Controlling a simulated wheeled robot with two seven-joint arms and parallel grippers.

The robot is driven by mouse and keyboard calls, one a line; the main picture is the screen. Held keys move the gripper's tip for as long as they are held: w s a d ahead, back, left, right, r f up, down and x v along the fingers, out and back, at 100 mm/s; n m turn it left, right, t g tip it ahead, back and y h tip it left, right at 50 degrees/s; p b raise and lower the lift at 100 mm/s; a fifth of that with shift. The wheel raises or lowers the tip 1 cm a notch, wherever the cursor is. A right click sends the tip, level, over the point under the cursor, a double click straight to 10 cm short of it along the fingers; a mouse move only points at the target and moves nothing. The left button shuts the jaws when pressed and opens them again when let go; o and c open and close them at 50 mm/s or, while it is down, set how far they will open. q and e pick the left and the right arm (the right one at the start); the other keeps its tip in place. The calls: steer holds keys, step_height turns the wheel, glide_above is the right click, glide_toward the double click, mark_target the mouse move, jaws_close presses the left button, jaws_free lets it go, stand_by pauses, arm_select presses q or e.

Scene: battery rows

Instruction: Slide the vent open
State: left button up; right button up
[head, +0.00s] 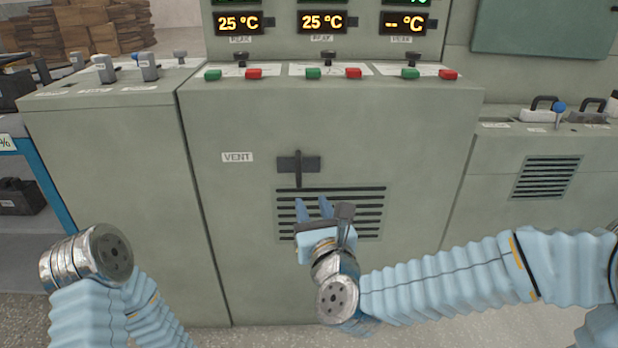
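The vent (368,214) is a panel of dark horizontal slots low on the front of the grey-green cabinet; a "VENT" label (237,157) is to its upper left. Above the slots is a dark handle (299,165), a horizontal plate with an upright bar. My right gripper (314,207) is in front of the vent's left part, just below the handle's bar.
Above the vent, a ledge carries green (313,72) and red buttons (353,73) and small black levers. Temperature displays (322,22) are above. Another louvred grille (545,177) is on the right cabinet. A blue-framed shelf (42,180) stands at the left.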

mark_target(300, 175)
steer(key=w+a, duration=0.1)
steer(key=w, duration=0.7)
steer(key=w+a+p, duration=0.1)
steer(key=w, duration=0.3)
steer(key=shift+w+a+f, duration=0.1)
steer(key=shift+w+a, duration=0.15)
steer(key=shift+a, duration=0.05)
jaws_close()
